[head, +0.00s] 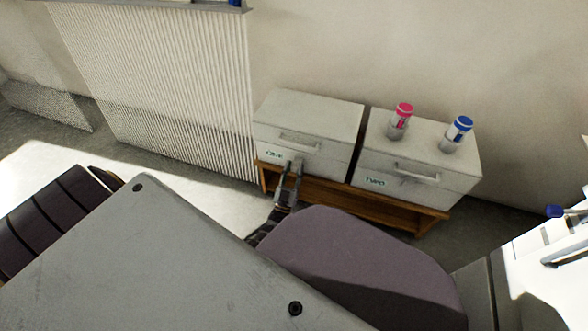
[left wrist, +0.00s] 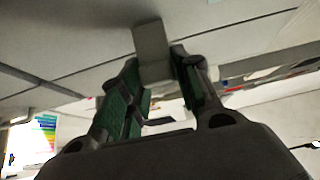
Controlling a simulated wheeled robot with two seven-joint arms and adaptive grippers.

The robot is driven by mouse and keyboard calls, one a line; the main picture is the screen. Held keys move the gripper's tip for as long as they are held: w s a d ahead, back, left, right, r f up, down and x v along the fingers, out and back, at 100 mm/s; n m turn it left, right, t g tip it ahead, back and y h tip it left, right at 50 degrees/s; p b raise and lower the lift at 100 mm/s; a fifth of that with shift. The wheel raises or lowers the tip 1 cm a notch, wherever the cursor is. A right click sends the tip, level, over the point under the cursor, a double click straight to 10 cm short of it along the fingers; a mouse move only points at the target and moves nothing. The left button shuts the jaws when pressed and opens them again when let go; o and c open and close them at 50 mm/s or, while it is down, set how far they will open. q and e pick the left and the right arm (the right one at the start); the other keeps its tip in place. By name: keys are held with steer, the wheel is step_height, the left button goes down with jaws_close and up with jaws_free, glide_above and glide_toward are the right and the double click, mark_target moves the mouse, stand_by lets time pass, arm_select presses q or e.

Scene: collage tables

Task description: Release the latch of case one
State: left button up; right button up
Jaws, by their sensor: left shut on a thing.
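Case one (head: 312,112) is a pale grey box with a handle on its front and a green label, at the left end of a low wooden bench. Its lid looks closed. My left gripper (head: 289,182) reaches the lower front of this case, just right of the label. In the left wrist view, the left gripper (left wrist: 160,80) is shut on the latch (left wrist: 151,40), a flat pale grey tab, with one green-padded finger on each side. The case's front fills the top of that view. My right gripper is not in view.
Case two (head: 417,150) stands right of case one with a narrow gap. A red-capped jar (head: 400,120) and a blue-capped jar (head: 458,133) stand on its lid. The wooden bench (head: 398,217) is under both cases. A ribbed radiator (head: 165,95) is at the left.

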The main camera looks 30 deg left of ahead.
arm_select(q)
steer(key=o, duration=0.9)
steer(key=shift+c, duration=0.2)
steer(key=v, duration=1.2)
